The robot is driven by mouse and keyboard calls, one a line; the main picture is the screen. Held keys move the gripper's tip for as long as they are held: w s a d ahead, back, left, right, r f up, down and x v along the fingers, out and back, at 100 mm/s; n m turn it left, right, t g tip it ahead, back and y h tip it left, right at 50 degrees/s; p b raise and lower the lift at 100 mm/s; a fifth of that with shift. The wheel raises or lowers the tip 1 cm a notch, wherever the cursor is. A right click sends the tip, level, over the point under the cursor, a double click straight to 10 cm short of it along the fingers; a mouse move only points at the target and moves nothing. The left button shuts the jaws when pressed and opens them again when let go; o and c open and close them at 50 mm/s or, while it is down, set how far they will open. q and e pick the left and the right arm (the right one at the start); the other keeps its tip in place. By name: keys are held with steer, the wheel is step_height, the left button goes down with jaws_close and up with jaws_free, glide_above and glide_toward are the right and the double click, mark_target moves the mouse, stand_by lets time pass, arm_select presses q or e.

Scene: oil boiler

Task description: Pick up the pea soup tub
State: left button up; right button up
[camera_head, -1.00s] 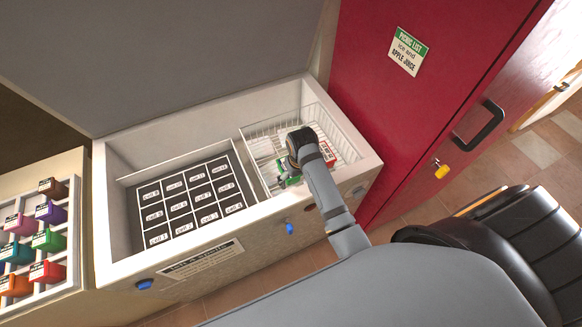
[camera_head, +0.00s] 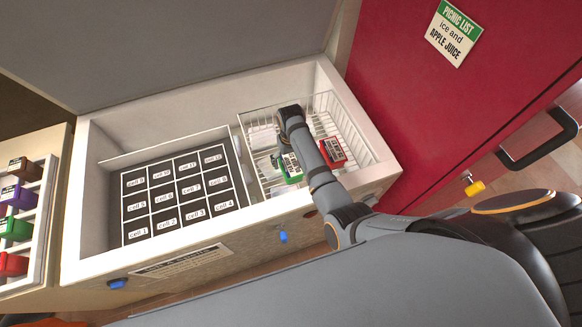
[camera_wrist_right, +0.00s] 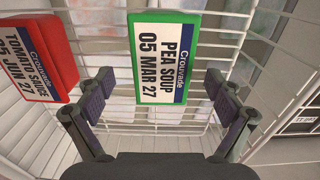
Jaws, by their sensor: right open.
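The pea soup tub (camera_head: 290,169) is green with a white label and sits in the wire basket (camera_head: 350,122) at the right of the chest freezer. In the right wrist view, the tub (camera_wrist_right: 163,55) shows its label, "PEA SOUP 05 MAR 27". My right gripper (camera_wrist_right: 160,100) is open, with one finger to each side of the tub's lower part in the picture. Gaps show between the fingers and the tub. In the head view, my right arm reaches down into the basket and partly hides the tub. My left gripper is not in view.
The freezer's left part holds a dark grid of labelled cells (camera_head: 178,190). A rack of coloured tubs (camera_head: 20,225) is at far left.

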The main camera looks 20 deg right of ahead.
mark_target(290, 164)
steer(key=shift+s+a+f, duration=0.15)
steer(key=shift+f, duration=0.55)
step_height(290, 164, down, 3)
steer(key=shift+f, duration=0.25)
steer(key=shift+c, duration=0.6)
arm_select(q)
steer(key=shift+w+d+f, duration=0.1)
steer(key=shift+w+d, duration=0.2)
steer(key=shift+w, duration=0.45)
arm_select(e)
steer(key=c, duration=1.5)
